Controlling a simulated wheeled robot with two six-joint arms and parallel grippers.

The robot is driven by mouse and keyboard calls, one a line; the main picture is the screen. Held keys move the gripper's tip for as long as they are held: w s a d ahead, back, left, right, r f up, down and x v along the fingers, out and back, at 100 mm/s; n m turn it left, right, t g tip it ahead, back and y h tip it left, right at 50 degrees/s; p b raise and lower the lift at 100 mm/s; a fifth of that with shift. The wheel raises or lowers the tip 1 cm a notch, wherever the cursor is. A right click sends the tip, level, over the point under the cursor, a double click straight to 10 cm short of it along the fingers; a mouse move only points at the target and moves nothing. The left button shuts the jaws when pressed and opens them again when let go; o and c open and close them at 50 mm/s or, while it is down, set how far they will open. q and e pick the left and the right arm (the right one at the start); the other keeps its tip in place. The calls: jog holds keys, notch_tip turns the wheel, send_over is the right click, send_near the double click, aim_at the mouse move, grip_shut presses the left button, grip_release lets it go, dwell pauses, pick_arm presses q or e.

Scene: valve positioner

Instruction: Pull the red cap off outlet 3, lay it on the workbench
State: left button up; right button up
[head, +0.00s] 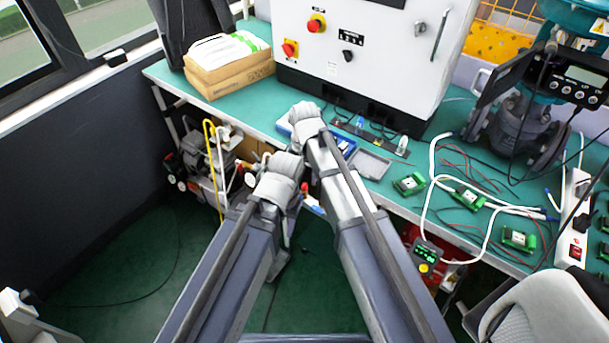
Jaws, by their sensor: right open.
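My right arm reaches in from the bottom right, and its far end (306,120) is over the workbench (285,118) edge. The right gripper is mostly hidden by the arm; its jaws are open, and I see nothing held. My left arm ends in a grey joint (279,180) in front of the bench; the left gripper's fingers do not show. The valve positioner (575,75), with a small display, stands on the bench at the right, partly cut off by the frame. I cannot make out outlet 3 or its red cap.
A white control cabinet (375,50) with red knobs stands at the back. Cardboard boxes (228,75) are at the left. Green modules (468,197), white tubing and cables clutter the right bench. A grey tray (370,164) lies near the right arm. A chair (545,310) is lower right.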

aim_at(305, 186)
notch_tip(305, 186, down, 3)
jog(key=shift+r+b, duration=0.15)
jog(key=shift+b, duration=0.65)
pick_arm(q)
notch_tip(305, 186, down, 3)
jog(key=shift+r, duration=0.2)
pick_arm(e)
jog(key=shift+r, duration=0.1)
grip_shut()
dwell(1.2)
